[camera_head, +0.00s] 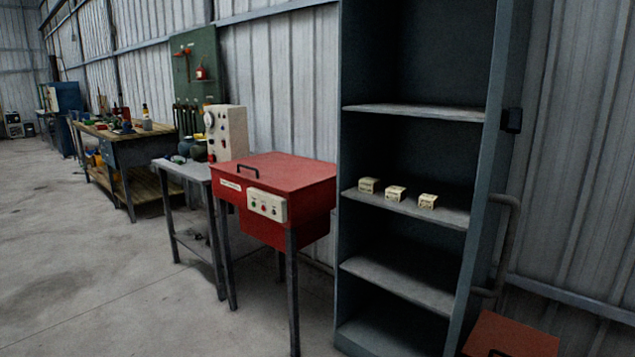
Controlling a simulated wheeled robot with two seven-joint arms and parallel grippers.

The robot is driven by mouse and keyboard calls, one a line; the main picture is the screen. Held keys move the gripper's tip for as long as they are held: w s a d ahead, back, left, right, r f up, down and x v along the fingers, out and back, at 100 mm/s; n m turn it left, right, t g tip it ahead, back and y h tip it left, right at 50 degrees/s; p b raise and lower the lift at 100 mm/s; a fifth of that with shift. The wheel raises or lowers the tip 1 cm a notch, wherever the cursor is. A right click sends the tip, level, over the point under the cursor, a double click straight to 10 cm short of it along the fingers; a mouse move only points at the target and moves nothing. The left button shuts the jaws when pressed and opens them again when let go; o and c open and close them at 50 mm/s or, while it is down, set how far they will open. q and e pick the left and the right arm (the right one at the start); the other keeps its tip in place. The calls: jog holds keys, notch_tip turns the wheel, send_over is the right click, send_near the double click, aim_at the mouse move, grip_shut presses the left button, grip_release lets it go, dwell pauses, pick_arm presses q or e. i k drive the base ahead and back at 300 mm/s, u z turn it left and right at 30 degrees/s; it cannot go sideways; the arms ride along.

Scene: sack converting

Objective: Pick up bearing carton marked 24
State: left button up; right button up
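Three small cream bearing cartons stand in a row on a middle shelf (450,214) of a tall dark grey cabinet. The left carton (368,185), the middle carton (395,193) and the right carton (428,201) sit a little apart, near the shelf's front. Each has dark marking on its front, too small to read, so I cannot tell which one is marked 24. Neither of my grippers is in view.
A red lidded box on legs (290,172) with a button panel stands left of the cabinet. Beyond it are a grey table (190,170) and a workbench (135,130). A red-brown box (510,338) is at the lower right. The floor at left is clear.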

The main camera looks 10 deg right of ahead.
aim_at(396, 193)
jog(key=u, duration=0.3)
jog(key=i, duration=1.85)
jog(key=z, duration=1.2)
jog(key=i, duration=1.05)
jog(key=z, duration=0.8)
